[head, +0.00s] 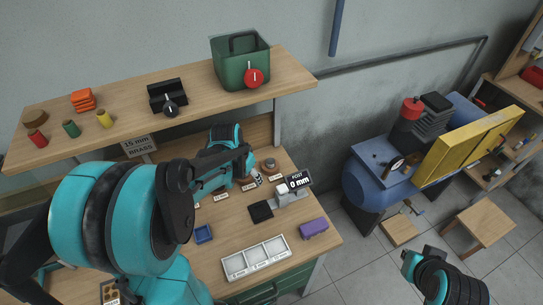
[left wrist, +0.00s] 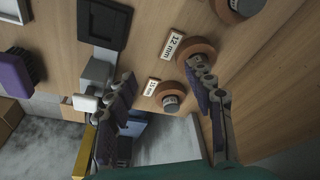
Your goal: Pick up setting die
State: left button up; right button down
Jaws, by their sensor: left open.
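My left gripper (head: 250,166) is over the workbench and open, its two fingers (left wrist: 160,78) spread apart with nothing held. In the left wrist view, a small setting die (left wrist: 170,103) with a grey top sits in a round brown base between the finger lines, apart from both fingers. A second die (left wrist: 200,60) with a 12 mm label (left wrist: 175,44) stands beside the right fingertip; the finger partly covers it. A larger one (left wrist: 246,6) is cut by the top edge. In the head view, one round die (head: 269,165) shows just right of the gripper.
A press with a 0 mm display (head: 296,182) stands right of the gripper, near a black pad (head: 261,211). A white divided tray (head: 255,258), blue bin (head: 203,234) and purple block (head: 313,228) lie nearer the front. A shelf (head: 200,122) runs above the bench.

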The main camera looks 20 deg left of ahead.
pick_arm(q)
jog(key=b, duration=0.2)
send_over(270, 161)
jog(key=s, duration=0.2)
jog(key=shift+w+a, duration=0.1)
jog(key=shift+w, duration=0.05)
jog(key=b+x, duration=0.2)
jog(key=x, duration=0.3)
jog(key=shift+w, duration=0.1)
grip_shut()
